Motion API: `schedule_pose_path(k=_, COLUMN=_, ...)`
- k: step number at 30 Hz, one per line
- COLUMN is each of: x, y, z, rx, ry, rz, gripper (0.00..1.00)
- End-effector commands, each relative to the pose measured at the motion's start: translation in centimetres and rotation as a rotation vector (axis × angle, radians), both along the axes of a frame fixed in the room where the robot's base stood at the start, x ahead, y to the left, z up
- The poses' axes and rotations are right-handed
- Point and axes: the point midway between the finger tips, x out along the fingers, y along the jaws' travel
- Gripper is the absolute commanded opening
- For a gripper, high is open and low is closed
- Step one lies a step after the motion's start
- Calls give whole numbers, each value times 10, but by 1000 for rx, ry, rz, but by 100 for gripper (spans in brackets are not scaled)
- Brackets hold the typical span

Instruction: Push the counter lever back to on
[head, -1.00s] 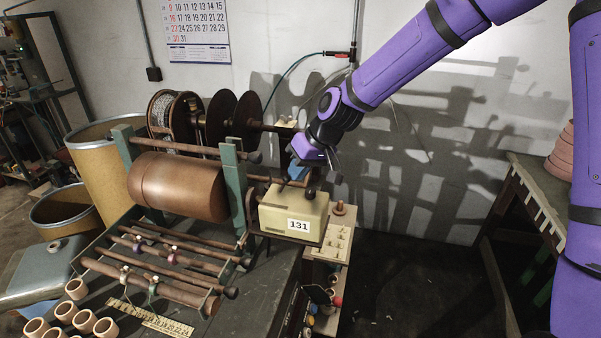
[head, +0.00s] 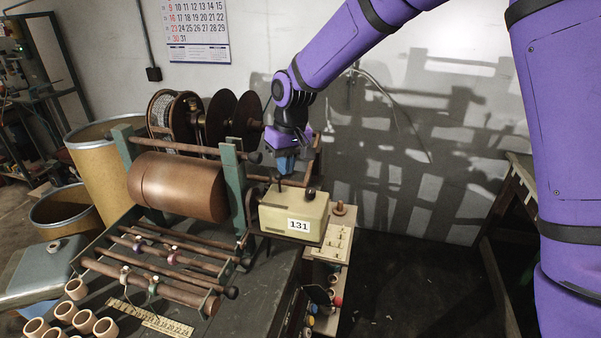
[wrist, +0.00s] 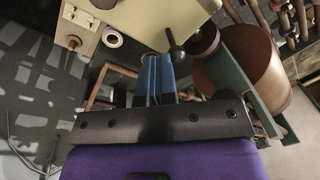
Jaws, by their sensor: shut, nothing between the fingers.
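The counter is a cream box (head: 282,219) with a white plate reading 131 on its front. A thin dark lever (head: 279,186) stands at the box's left end, and a round black knob (head: 310,194) sits on its top right. In the wrist view a dark lever with a ball end (wrist: 177,50) shows just beside my fingertips. My gripper (head: 285,166) is shut and empty, its blue fingers (wrist: 156,62) pointing down behind the box's upper left, close to the lever. I cannot tell whether they touch it.
A copper-brown drum (head: 178,187) in a green frame (head: 234,190) stands left of the counter. Dark reels (head: 218,118) are behind. A wooden pegged rack (head: 338,242) is at the counter's right. Open floor lies further right.

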Motion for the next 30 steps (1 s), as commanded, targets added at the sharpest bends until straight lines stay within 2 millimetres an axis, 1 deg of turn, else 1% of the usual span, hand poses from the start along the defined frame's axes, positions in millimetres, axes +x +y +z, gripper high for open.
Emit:
schedule_pose_path(k=5, x=3, y=8, z=0, rx=3, ry=1, rz=0, gripper=0)
schedule_pose_path(k=14, x=3, y=7, z=1, rx=4, ry=0, rz=-1, gripper=0)
schedule_pose_path(k=25, x=3, y=8, z=14, rx=5, ry=-2, rz=-1, gripper=0)
schedule_pose_path(k=30, x=3, y=7, z=16, rx=4, ry=0, rz=-1, gripper=0)
